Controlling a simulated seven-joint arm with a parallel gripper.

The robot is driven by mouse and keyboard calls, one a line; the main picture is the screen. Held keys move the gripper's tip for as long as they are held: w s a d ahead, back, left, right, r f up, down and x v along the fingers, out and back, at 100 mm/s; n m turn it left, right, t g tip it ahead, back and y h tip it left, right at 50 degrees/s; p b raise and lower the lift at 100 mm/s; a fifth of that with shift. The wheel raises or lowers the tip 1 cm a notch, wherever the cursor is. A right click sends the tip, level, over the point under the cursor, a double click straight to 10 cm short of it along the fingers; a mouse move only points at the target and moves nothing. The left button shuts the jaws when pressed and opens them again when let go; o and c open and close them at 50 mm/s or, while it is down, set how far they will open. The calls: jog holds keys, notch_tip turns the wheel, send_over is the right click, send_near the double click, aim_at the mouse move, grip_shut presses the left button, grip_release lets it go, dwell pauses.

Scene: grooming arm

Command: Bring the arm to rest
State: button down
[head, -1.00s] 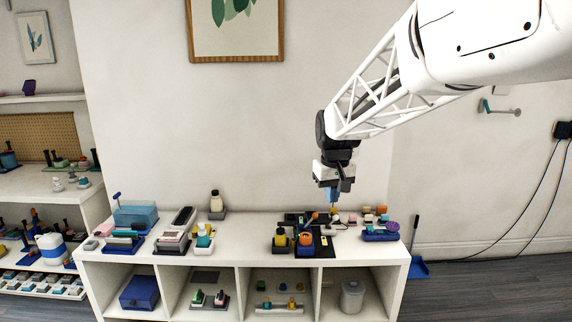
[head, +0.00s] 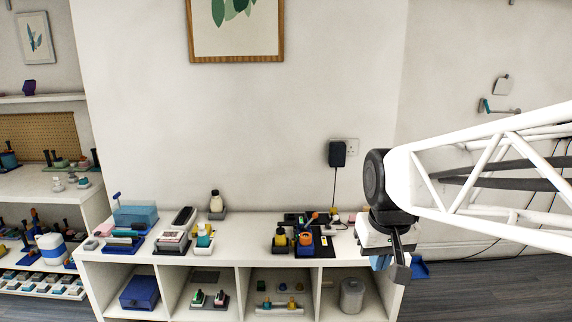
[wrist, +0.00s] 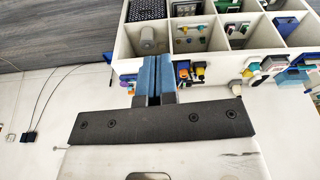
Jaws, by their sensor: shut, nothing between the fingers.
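My gripper (head: 382,263) hangs at the right end of the white shelf unit in the head view, in front of the unit's right edge. Its dark wrist joint and white lattice arm reach in from the right side of the picture. In the wrist view my gripper (wrist: 154,68) shows two blue fingers side by side, shut with nothing between them. The black palm plate lies behind the fingers. In the head view the fingertips are partly hidden behind dark gripper parts.
The white shelf unit (head: 240,258) carries several grooming items, among them a yellow-and-dark bottle (head: 281,240) and an orange-topped item (head: 305,241). A grey bin (head: 352,296) stands in its right compartment. A wall socket with a black plug (head: 338,154) is behind.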

jog(key=s+d+f+m, duration=0.1)
jog(key=s+f, duration=0.4)
jog(key=s, duration=0.8)
jog(key=shift+d, duration=0.25)
